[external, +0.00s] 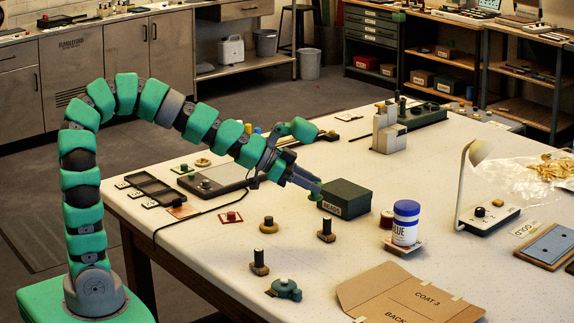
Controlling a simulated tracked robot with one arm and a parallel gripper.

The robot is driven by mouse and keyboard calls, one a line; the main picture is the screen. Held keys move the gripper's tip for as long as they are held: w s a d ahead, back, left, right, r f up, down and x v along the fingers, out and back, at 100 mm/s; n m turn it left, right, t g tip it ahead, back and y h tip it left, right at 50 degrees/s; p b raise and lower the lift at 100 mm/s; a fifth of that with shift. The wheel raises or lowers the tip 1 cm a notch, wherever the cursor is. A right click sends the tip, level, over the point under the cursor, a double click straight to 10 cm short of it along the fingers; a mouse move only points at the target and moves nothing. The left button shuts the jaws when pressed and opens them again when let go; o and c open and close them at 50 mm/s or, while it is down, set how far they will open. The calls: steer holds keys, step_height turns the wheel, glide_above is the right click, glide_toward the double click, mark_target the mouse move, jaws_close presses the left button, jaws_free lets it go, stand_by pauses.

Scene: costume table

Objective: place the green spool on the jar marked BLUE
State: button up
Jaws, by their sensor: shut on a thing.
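The white jar (405,228) with a blue lid stands on a small card at the right of the table. The visible part of its label reads "LUE"; the first letter is unclear. My gripper (316,187) reaches down from the left and is shut on a small green thing, which looks like the green spool (315,195). The spool is partly hidden by the fingers. It is close to the left end of a dark green box (345,197) marked BEADS; I cannot tell whether they touch. The jar is to the right of my gripper, beyond the box.
A dark red spool (387,219) stands just left of the jar. A white lamp (470,180) rises to its right. Brown card pieces (410,298) lie in front. Small stamps and a green tape holder (285,289) stand at front left.

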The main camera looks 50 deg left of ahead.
steer(key=w+d+r+p, duration=0.3)
steer(key=d, duration=0.5)
steer(key=p, duration=0.2)
glide_above(402, 205)
steer(key=shift+a+f, duration=0.1)
steer(key=shift+f, duration=0.3)
steer(key=shift+w+f, duration=0.1)
steer(key=shift+w, duration=0.05)
steer(key=shift+f, duration=1.75)
steer(key=shift+f+b, duration=0.1)
steer(key=shift+b, duration=0.3)
steer(key=o, duration=0.9)
steer(key=shift+o, duration=0.2)
